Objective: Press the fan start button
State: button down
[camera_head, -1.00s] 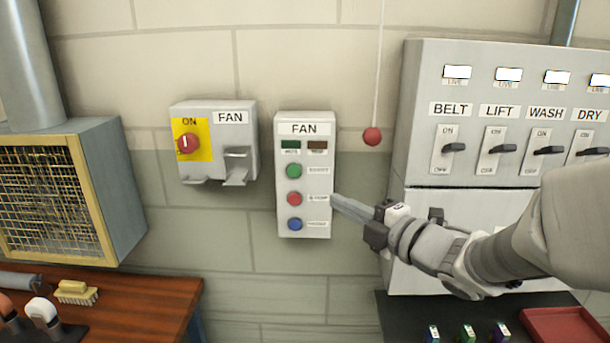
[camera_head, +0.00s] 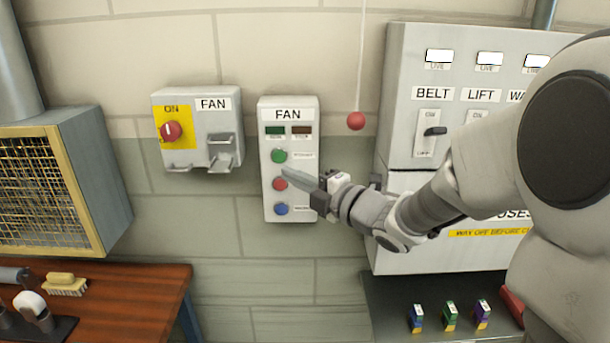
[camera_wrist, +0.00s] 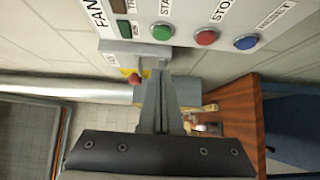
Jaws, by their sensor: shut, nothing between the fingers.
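The fan control box (camera_head: 290,110) is a pale panel on the wall with a green, a red and a blue button in a column. The green start button (camera_head: 279,156) is the top one; it also shows in the wrist view (camera_wrist: 164,32). The red stop button (camera_head: 280,184) is below it and the blue button (camera_head: 281,209) is lowest. My gripper (camera_head: 286,173) is shut and empty, its tips in front of the panel between the green and red buttons in the head view. I cannot tell whether it touches the panel. In the wrist view the fingers (camera_wrist: 160,70) point past the panel's edge.
Left of the panel is a fan isolator box (camera_head: 205,135) with a red knob. A red ball (camera_head: 356,121) hangs on a cord to the right. A large switch cabinet (camera_head: 400,70) stands behind my arm. A wooden bench (camera_head: 130,300) is at lower left.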

aim_at(273, 158)
jog(key=shift+w+a+p, duration=0.25)
jog(key=shift+w, duration=0.7)
jog(key=shift+w+a+p, duration=0.2)
jog(key=shift+w, duration=0.7)
jog(key=shift+w+a+p, duration=0.25)
jog(key=shift+w, duration=0.7)
